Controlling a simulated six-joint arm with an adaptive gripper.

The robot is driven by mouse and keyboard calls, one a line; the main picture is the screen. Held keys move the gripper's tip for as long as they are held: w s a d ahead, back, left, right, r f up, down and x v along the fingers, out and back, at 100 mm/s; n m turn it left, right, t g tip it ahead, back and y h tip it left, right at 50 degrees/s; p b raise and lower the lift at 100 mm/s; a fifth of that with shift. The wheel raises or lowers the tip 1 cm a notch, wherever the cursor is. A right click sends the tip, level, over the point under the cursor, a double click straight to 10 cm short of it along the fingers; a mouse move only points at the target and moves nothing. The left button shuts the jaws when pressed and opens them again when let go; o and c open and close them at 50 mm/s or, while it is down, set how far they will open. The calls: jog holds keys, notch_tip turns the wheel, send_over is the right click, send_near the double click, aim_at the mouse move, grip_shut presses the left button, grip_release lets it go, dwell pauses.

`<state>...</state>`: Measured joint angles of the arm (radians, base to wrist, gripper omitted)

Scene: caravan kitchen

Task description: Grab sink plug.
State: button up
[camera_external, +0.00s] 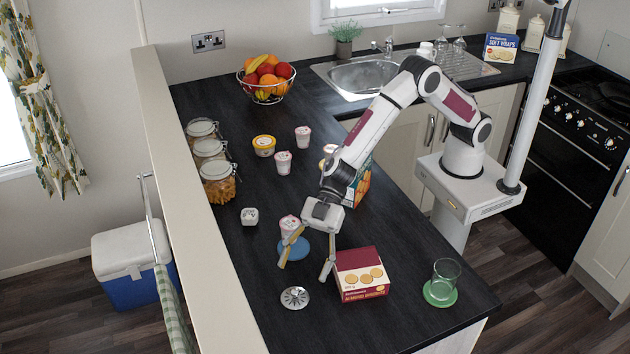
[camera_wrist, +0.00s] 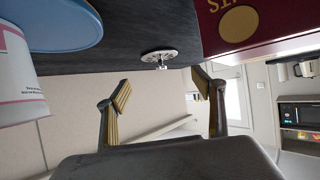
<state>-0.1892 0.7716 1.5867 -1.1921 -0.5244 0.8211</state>
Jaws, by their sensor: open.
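The sink plug (camera_external: 295,298) is a round silver disc with slots and a small knob, lying flat on the dark counter near its left edge. In the wrist view the plug (camera_wrist: 159,55) sits at upper centre, ahead of and between my fingers in the picture. My gripper (camera_external: 302,272) is open and empty, pointing down, with its fingers spread wide; the plug is just nearer the camera than the fingertips. Both fingers of my gripper (camera_wrist: 160,84) show in the wrist view, apart from the plug. Exact fingertip height above the counter is hard to tell.
A dark red cookie box (camera_external: 361,273) lies close right of the plug. A blue coaster (camera_external: 303,249) and white-pink cup (camera_external: 289,227) are behind it, by my fingers. A glass (camera_external: 445,273) stands on a green coaster (camera_external: 428,294) further right. The raised cream partition (camera_external: 203,235) borders the left.

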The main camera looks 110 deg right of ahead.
aim_at(297, 290)
jog(key=shift+w+a+f, duration=0.15)
jog(key=shift+a+f, duration=0.05)
jog(key=shift+f, duration=0.4)
jog(key=shift+x, duration=2.45)
jog(key=shift+a, duration=0.1)
jog(key=c, duration=1.2)
